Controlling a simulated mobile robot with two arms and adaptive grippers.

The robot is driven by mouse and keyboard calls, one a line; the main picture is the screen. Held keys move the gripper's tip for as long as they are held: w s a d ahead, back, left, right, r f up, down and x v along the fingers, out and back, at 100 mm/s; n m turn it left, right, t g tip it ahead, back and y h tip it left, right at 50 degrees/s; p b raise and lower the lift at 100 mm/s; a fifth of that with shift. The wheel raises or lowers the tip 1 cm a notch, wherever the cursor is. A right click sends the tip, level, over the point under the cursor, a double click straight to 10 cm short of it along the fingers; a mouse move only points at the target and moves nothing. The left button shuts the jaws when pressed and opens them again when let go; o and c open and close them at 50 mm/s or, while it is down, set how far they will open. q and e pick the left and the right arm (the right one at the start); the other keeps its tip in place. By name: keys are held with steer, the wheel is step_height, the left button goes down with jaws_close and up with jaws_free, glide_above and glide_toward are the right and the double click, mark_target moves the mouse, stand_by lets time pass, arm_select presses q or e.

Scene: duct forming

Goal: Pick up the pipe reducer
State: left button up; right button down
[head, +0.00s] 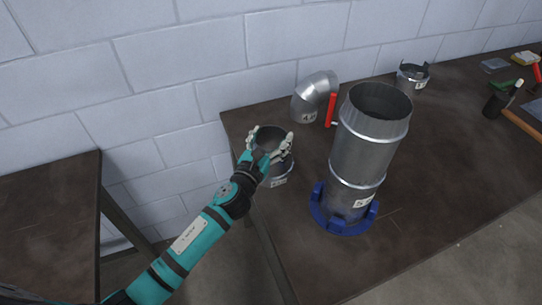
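A short round grey metal piece, which looks like the pipe reducer (270,137), stands upright at the left corner of the dark table, with a white label low on its front. My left gripper (269,140) is at this piece with its fingers spread wide, one at each side of the rim. The gripper hides part of the piece's front, and I cannot tell whether the fingers touch it. My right gripper is not in view.
A tall metal duct (366,150) stands in a blue ring base (345,222) to the right. Behind are a metal elbow (313,95), a red-handled object (331,110) and a small metal collar (412,78). Tools lie at the far right. The table (450,160) is clear right of the duct.

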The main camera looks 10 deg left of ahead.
arm_select(q)
steer(key=c, duration=0.7)
steer(key=shift+o, duration=0.2)
steer(key=shift+r, duration=0.1)
